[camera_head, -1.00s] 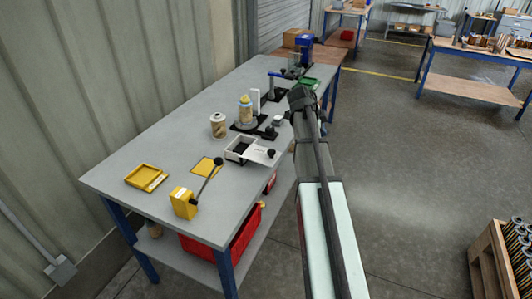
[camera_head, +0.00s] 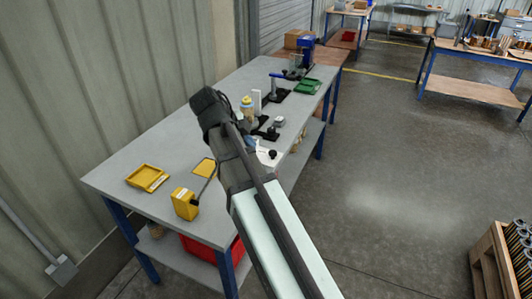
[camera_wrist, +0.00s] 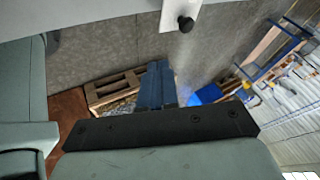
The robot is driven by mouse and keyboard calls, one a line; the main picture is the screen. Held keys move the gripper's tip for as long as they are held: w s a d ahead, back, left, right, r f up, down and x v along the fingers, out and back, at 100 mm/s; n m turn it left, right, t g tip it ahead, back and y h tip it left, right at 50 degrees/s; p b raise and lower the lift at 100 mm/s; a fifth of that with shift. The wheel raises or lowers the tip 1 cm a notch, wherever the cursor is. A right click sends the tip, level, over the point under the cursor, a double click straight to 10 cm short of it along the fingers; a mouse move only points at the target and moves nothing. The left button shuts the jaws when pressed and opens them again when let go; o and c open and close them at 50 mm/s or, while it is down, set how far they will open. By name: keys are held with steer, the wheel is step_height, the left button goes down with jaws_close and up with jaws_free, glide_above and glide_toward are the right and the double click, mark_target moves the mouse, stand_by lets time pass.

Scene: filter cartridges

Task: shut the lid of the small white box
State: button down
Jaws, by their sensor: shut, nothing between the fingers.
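The small white box is mostly hidden behind my arm in the head view. Part of its white lid (camera_head: 263,146) with a black knob (camera_head: 272,154) shows just right of my arm. The wrist view shows a white plate (camera_wrist: 204,12) with the black knob (camera_wrist: 186,24) at the top edge. My gripper (camera_wrist: 157,68) is shut and empty, its fingers together, apart from the knob. In the head view my arm's dark end is above the bench, up and left of the lid; the fingertips are hidden there.
On the grey bench (camera_head: 130,205) are a yellow tray (camera_head: 148,177), a yellow block with a lever (camera_head: 185,203), a bottle (camera_head: 247,108) on a stand and a green tray (camera_head: 307,86). A red bin (camera_head: 205,250) is on the shelf below.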

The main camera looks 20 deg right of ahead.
glide_toward(268, 164)
step_height(268, 164, down, 2)
steer(key=s+d, duration=0.2)
steer(key=d, duration=0.1)
steer(key=shift+w+d+f, duration=0.3)
steer(key=shift+w+d, duration=0.25)
steer(key=shift+w, duration=0.2)
steer(key=shift+w+d+f, duration=0.3)
steer(key=shift+w+d, duration=0.2)
steer(key=shift+w, duration=0.25)
